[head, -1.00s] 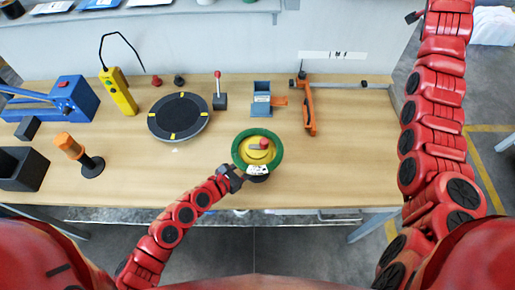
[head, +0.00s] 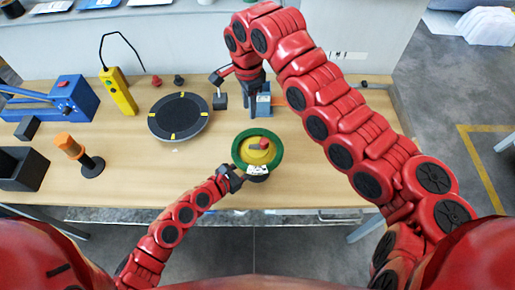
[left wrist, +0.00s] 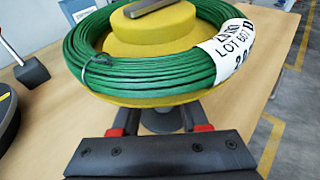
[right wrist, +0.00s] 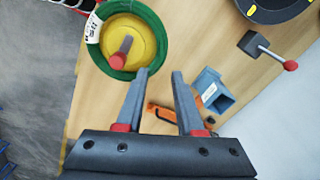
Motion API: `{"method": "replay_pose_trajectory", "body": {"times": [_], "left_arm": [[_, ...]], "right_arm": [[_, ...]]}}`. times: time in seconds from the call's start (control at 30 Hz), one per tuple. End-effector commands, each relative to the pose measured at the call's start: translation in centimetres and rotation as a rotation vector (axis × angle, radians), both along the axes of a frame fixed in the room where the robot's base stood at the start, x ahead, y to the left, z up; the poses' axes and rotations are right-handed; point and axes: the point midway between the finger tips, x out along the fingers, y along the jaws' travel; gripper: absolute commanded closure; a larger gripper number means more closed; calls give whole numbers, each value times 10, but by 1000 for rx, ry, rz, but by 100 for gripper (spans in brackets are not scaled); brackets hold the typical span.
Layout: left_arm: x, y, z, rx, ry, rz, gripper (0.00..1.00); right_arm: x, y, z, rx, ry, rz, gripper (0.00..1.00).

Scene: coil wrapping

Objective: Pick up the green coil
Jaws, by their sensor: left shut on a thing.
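The green coil (head: 240,154) sits around a yellow holder (head: 257,150) near the front middle of the table. Its white label shows in the left wrist view (left wrist: 235,50) and a red-tipped handle stands up from the hub. My left gripper (left wrist: 160,115) is low at the front of the holder, its fingers reaching under the yellow flange around the dark stem. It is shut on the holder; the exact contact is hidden. My right gripper (right wrist: 160,72) is open and empty, pointing down above the table behind the coil. The coil also shows in the right wrist view (right wrist: 153,27).
A blue tool (head: 263,105) stands beneath my right gripper, with an orange tool (right wrist: 160,113) beside it. A black turntable (head: 180,117) and a small lever (head: 220,100) are to the left. A yellow pendant (head: 119,92) and an orange-topped post (head: 70,145) stand farther left.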

Motion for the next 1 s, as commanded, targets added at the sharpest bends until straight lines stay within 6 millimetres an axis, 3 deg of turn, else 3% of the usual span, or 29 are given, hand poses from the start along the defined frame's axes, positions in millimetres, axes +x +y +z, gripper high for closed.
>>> {"method": "replay_pose_trajectory", "body": {"times": [0.3,0.67,1.0], "left_arm": [[0,0,0,0,0,-1,100],[0,0,0,0,0,-1,100],[0,0,0,0,0,-1,100]], "right_arm": [[0,2,-40,8,-1,0,63],[0,2,-61,5,-1,0,63],[0,8,-100,7,-2,-2,63]]}}
